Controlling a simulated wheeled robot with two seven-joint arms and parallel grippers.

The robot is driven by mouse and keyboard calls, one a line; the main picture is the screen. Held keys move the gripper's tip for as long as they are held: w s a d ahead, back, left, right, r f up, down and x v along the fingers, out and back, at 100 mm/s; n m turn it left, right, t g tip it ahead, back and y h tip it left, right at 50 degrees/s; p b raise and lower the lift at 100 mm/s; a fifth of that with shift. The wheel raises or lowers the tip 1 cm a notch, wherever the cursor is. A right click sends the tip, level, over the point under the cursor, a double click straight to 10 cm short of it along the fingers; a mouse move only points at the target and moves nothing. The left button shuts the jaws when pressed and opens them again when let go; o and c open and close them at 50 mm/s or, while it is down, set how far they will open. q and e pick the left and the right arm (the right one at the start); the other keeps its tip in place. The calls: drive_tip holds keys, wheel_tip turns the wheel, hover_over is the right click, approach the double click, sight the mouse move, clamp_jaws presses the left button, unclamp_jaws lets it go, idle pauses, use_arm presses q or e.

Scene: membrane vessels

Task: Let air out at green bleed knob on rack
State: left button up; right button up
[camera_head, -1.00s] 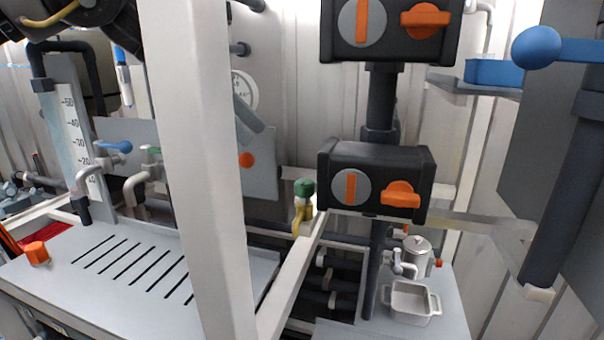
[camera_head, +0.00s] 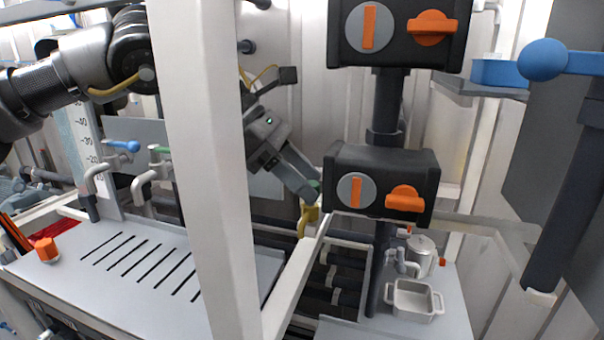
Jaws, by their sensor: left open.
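The green bleed knob (camera_head: 315,185) sits on top of a yellow fitting (camera_head: 308,218) on the white rack rail, near the middle of the view. My left gripper (camera_head: 306,188) reaches down to it from the upper left, behind the white post. Its fingers are at the knob and hide most of it; only a little green shows. The gripper is open. I cannot tell whether the fingers touch the knob or stand on both sides of it. My right gripper is not in view.
A thick white post (camera_head: 207,180) stands in front of my left arm. Two black actuator boxes with orange handles, the lower one (camera_head: 380,188) just right of the knob, crowd that side. A grey slotted tray (camera_head: 90,275) lies at lower left.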

use_arm(q)
drive_tip(key=shift+c, duration=0.3)
drive_tip(key=c, duration=0.9)
drive_tip(key=n+t+b, duration=0.1)
drive_tip(key=b, duration=0.1)
drive_tip(key=n+t+b, duration=0.1)
drive_tip(key=b, duration=0.1)
drive_tip(key=shift+s+f+n, duration=0.2)
drive_tip(key=shift+f+n, duration=0.1)
drive_tip(key=shift+n, duration=0.1)
drive_tip(key=shift+c, duration=0.2)
drive_tip(key=shift+r+n+t, duration=0.25)
drive_tip(key=shift+n+t, duration=0.25)
drive_tip(key=shift+n, duration=0.1)
drive_tip(key=o, duration=1)
drive_tip(key=shift+r, duration=0.1)
